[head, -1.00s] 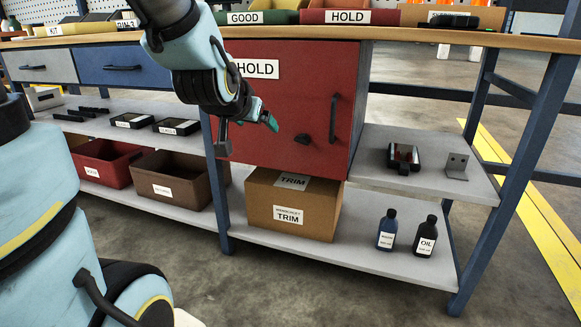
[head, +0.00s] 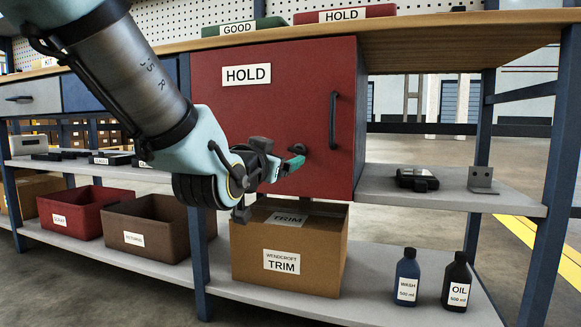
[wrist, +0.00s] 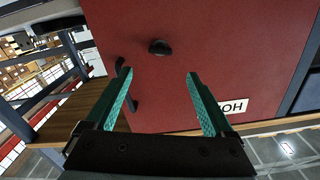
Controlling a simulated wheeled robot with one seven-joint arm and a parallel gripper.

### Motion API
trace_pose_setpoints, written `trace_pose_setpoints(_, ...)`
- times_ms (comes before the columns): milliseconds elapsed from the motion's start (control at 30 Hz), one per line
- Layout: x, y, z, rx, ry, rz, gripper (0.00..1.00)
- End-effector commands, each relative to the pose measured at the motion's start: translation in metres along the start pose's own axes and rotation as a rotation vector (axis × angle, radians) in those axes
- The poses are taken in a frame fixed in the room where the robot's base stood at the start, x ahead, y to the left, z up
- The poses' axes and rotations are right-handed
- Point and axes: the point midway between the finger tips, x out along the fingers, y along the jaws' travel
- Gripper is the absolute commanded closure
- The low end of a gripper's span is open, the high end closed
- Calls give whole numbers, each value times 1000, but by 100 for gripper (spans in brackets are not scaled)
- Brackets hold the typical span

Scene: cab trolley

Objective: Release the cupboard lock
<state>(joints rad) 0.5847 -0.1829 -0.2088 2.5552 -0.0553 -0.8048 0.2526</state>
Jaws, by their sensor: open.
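The red cupboard (head: 270,110) with a HOLD label has its door shut. Its lock is a small black turn knob (head: 298,148) low on the door, left of the black bar handle (head: 334,120). My gripper (head: 290,166) is in front of the door, its visible green fingertip close to the knob and partly overlapping it in the head view. In the wrist view, my gripper (wrist: 159,80) is open and empty, and the knob (wrist: 159,47) shows whole beyond the fingertips, centred between them and apart from both. The handle (wrist: 132,104) is partly hidden by the left finger there.
A cardboard TRIM box (head: 285,255) stands below the cupboard. A wash bottle (head: 408,275) and an oil bottle (head: 457,280) stand on the lower shelf (head: 365,300). A dark device (head: 416,180) and a metal bracket (head: 482,180) sit on the shelf to the right.

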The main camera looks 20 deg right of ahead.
Motion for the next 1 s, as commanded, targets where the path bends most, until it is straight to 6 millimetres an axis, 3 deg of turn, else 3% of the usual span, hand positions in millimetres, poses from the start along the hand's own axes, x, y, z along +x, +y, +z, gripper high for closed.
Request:
trace_pose_setpoints(767, 54, -1, -5, -1, -6, 2, 12)
trace_pose_setpoints(1000, 92, 0, 2, -1, 1, -1, 12)
